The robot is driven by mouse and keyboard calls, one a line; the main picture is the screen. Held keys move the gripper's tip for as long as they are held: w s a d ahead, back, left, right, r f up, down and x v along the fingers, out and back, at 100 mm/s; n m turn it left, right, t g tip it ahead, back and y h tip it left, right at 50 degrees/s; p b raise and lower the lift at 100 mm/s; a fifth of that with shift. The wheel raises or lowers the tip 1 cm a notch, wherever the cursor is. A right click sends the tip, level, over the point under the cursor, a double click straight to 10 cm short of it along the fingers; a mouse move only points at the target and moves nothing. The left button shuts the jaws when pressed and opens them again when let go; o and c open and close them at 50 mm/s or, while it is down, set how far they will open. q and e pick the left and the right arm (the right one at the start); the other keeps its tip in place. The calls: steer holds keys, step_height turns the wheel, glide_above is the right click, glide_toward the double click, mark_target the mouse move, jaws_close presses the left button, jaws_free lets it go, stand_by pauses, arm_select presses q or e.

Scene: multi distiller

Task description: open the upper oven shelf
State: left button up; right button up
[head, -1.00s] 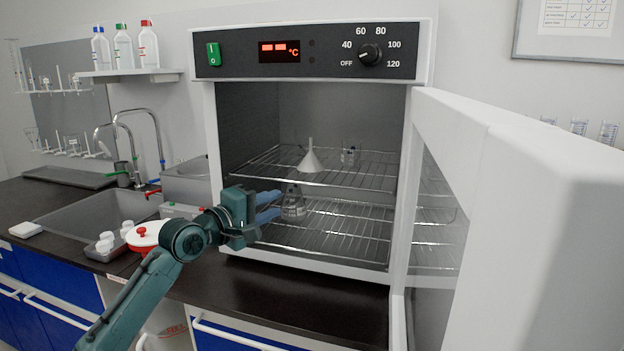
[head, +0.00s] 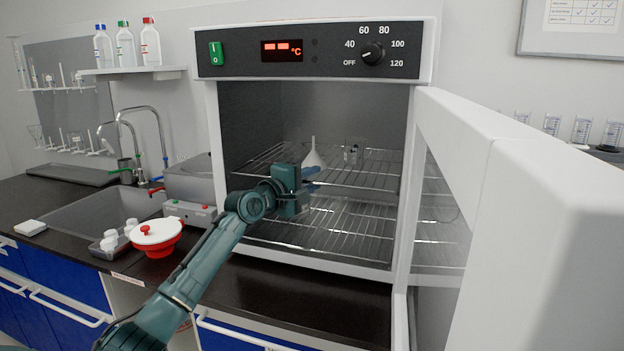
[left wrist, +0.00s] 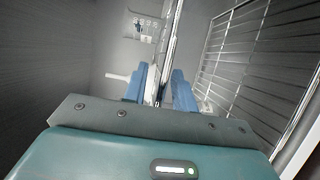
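The oven (head: 310,50) stands with its door open to the right. Its upper shelf (head: 375,175) is a wire rack inside the chamber and looks pushed in. My left gripper (head: 312,180) is at the left part of this shelf's front edge. In the left wrist view the blue fingers (left wrist: 159,88) are apart, on either side of the upper shelf (left wrist: 172,45), seen nearly edge-on. I cannot tell whether they touch it. The lower shelf (head: 340,232) is below. My right gripper is not in view.
A white funnel (head: 314,157) and small glassware (head: 352,153) stand on the upper shelf. The open door (head: 500,170) blocks the right side. A red-and-white round vessel (head: 157,237) stands on the counter at left. The counter before the oven is clear.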

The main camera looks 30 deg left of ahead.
arm_select(q)
steer(key=shift+w, duration=0.25)
steer(key=shift+c, duration=0.5)
jaws_close()
